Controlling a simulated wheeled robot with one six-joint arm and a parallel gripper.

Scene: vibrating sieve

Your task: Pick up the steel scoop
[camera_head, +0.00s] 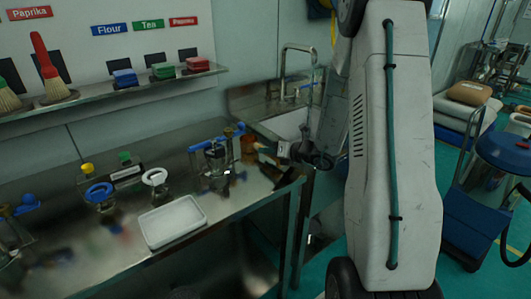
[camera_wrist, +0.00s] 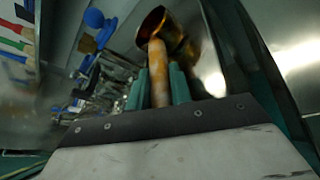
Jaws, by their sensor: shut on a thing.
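The scoop (camera_wrist: 157,60) shows in the wrist view as a brownish, copper-coloured handle with a shiny rounded bowl beyond it. My gripper (camera_wrist: 159,88) has its two green fingers on either side of the handle and is shut on it. The bowl points away from my gripper. In the head view, the dark end of my arm is by the right end of the steel bench, beside the sink. The scoop is small and unclear there, among brownish shapes.
The steel bench (camera_head: 120,213) carries a white tray (camera_head: 172,221), a white ring-shaped item (camera_head: 155,177) and several blue-handled items. A sink (camera_head: 290,122) with a tall tap is behind. A wall shelf (camera_head: 110,92) holds brushes and coloured blocks. A blue trolley (camera_head: 470,220) stands right.

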